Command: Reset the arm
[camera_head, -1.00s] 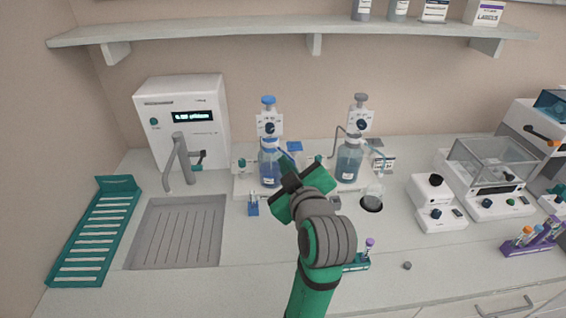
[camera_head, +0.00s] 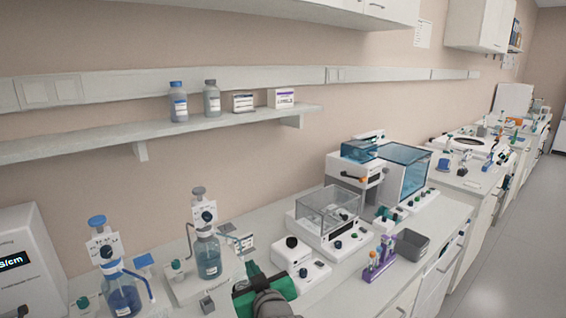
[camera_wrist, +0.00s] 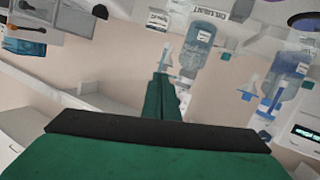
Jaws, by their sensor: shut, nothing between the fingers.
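My gripper (camera_head: 252,270) shows at the bottom of the head view, green with a dark grey wrist below it, in front of the bench devices. In the wrist view its green fingers (camera_wrist: 161,98) are together, with nothing between them. They stand free against the wall and bench behind, touching nothing that I can see. The rest of my arm is mostly below the head view's edge.
Dispenser bottles with a blue cap (camera_head: 121,297) and a grey cap (camera_head: 208,258) stand left of my gripper. A clear-covered balance (camera_head: 328,217), a purple tube rack (camera_head: 379,262) and a grey bin (camera_head: 411,243) are to the right. A wall shelf (camera_head: 150,138) hangs above.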

